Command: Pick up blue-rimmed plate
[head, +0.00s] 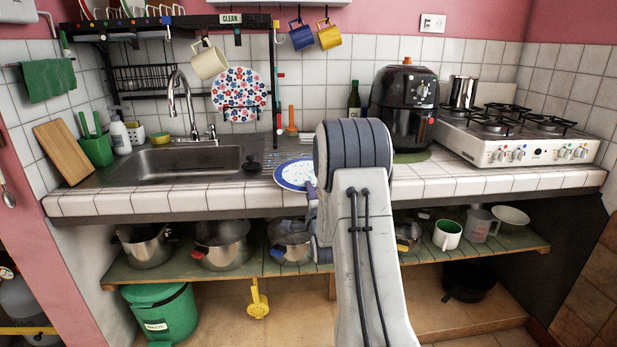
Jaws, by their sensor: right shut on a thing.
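The blue-rimmed plate (292,174) is white with a blue rim and faint blue marks. It is at the counter's front, right of the sink, and its right side is hidden behind my right arm. My right gripper (311,192) is at the plate's right edge, shut on it; the fingertips are mostly hidden by the arm. I cannot tell whether the plate touches the counter. My left gripper is not in view.
The sink (190,163) with its tap is left of the plate. A black air fryer (403,105) and a white gas stove (520,135) stand to the right. Pots and a green-white mug (447,235) sit on the open shelf (180,272) below. A green bin (160,312) is on the floor.

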